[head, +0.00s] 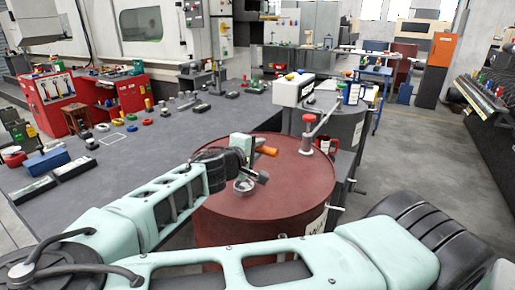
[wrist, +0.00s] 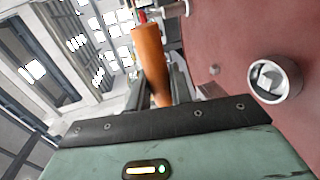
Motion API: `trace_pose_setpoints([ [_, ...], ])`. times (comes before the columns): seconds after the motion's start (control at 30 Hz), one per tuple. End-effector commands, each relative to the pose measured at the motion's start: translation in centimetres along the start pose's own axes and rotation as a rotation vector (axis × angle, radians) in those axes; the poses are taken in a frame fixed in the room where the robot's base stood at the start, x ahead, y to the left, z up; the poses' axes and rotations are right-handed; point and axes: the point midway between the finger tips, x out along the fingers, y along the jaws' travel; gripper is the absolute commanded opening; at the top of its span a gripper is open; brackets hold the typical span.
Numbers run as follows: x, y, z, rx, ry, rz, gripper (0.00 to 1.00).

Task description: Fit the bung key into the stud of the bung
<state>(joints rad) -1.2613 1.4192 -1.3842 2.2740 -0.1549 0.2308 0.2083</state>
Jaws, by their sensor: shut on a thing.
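The bung key has an orange handle (head: 266,151), which also shows in the wrist view (wrist: 149,58). My gripper (head: 255,158) is shut on the key above the red barrel's lid (head: 290,170). In the wrist view the gripper's dark fingers (wrist: 165,92) close around the handle's lower part. The bung (head: 243,186) is a round grey fitting on the lid. In the wrist view the bung (wrist: 274,80) shows its pale square stud inside a metal ring, with nothing over it. The key's working end is hidden in the wrist view and unclear in the head view.
A red-capped post (head: 308,131) stands on the lid behind the gripper. A grey barrel (head: 343,127) stands behind the red one, with a white box (head: 293,90) near it. A dark bench (head: 150,165) with small parts lies left. Floor (head: 425,150) at right is open.

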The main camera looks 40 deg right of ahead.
Motion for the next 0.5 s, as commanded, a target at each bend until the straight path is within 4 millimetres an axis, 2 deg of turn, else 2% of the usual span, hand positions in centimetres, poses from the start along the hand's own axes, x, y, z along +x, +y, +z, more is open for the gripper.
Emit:
trace_pose_setpoints([
  [0.2, 0.0, 0.3, 0.0, 0.003, 0.000, 0.001, 0.00],
  [0.5, 0.5, -2.3, 0.0, 0.002, 0.000, 0.001, 0.00],
])
